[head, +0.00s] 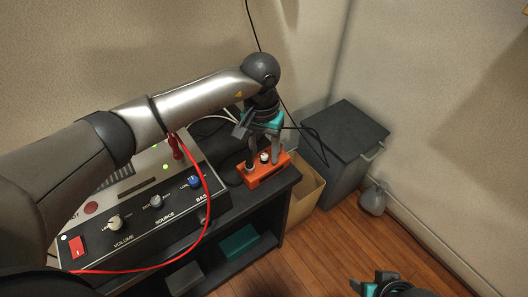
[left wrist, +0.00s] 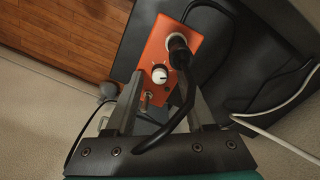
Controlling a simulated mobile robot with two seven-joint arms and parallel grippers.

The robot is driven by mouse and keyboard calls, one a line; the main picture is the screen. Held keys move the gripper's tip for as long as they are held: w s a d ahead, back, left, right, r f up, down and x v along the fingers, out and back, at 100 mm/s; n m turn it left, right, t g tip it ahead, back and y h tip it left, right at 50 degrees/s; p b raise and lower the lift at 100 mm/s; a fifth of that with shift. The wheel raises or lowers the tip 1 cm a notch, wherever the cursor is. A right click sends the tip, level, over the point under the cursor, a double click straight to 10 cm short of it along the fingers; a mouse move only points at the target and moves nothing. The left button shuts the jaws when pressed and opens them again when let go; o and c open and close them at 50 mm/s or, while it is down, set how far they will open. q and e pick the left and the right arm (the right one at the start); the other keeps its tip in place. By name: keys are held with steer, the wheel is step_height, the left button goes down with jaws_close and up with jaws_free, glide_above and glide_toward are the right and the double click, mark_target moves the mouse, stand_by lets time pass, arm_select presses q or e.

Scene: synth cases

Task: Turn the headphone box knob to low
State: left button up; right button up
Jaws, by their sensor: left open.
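The headphone box (head: 268,178) is a small orange box on the right end of the dark shelf top. Its white knob (head: 264,156) faces up; in the left wrist view the knob (left wrist: 159,74) sits mid-face, its setting too small to read. A black plug (left wrist: 178,48) with a cable is in the box beside the knob. My left gripper (head: 263,160) is open, pointing down over the box. In the left wrist view its fingers lie either side of the knob; I cannot tell whether they touch it. My right gripper (head: 377,284) is at the bottom edge, its jaws unclear.
A grey console (head: 135,235) with several knobs, a red switch and a red cable stands left of the box. Black cables hang around the left gripper. A cardboard box (head: 304,200), a dark cabinet (head: 345,140) and a grey bag (head: 373,200) stand right. The wooden floor is clear.

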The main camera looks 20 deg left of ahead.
arm_select(q)
steer(key=shift+f, duration=0.1)
steer(key=shift+c, duration=0.4)
jaws_close()
